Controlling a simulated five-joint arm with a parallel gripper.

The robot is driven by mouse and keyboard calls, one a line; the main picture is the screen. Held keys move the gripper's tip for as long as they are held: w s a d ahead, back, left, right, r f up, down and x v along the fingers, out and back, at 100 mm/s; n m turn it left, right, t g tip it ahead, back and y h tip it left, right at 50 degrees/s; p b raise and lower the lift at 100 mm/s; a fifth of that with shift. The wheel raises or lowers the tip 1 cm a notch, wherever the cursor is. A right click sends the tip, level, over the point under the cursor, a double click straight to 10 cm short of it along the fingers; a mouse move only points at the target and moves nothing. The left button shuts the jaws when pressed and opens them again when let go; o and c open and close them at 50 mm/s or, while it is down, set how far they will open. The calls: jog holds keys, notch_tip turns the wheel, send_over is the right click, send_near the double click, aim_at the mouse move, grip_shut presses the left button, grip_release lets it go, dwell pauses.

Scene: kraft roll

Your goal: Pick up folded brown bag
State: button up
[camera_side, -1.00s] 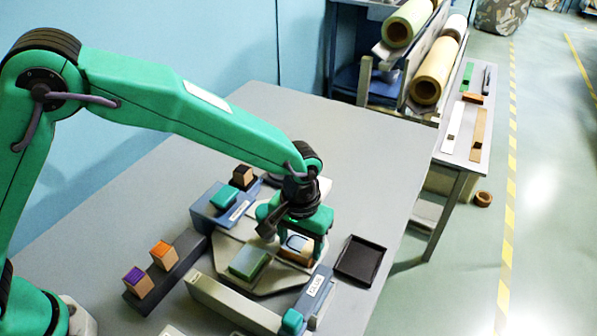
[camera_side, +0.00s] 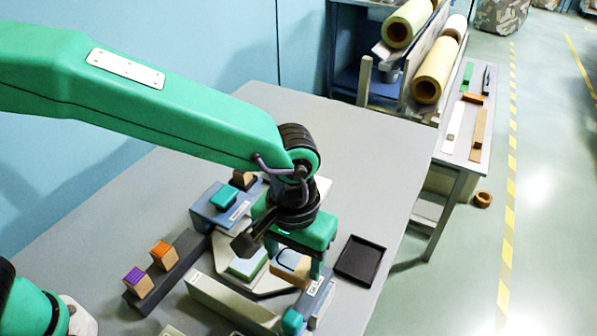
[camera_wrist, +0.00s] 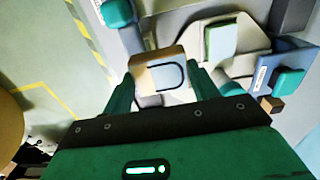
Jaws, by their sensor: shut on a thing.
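The folded brown bag (camera_side: 291,266) is a small brown block-like shape with a pale face. In the wrist view the bag (camera_wrist: 160,72) shows a dark U-shaped handle on that face. My gripper (camera_side: 294,260) is shut on it, with one green finger on each side, as the wrist view also shows (camera_wrist: 164,82). In the side view the bag hangs beneath the gripper over the front right of the pale fixture. Whether its underside clears the fixture, I cannot tell.
A pale green block (camera_side: 248,264) lies just left of the bag. A black tray (camera_side: 360,259) is to the right. A blue fixture (camera_side: 213,212) stands behind left, and a dark rail with purple and orange blocks (camera_side: 163,255) at left. The table's back is clear.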

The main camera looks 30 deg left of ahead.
jog(key=shift+s+d+r, duration=0.25)
jog(key=shift+s+r, duration=0.2)
jog(key=shift+s, duration=0.25)
jog(key=shift+r, duration=0.1)
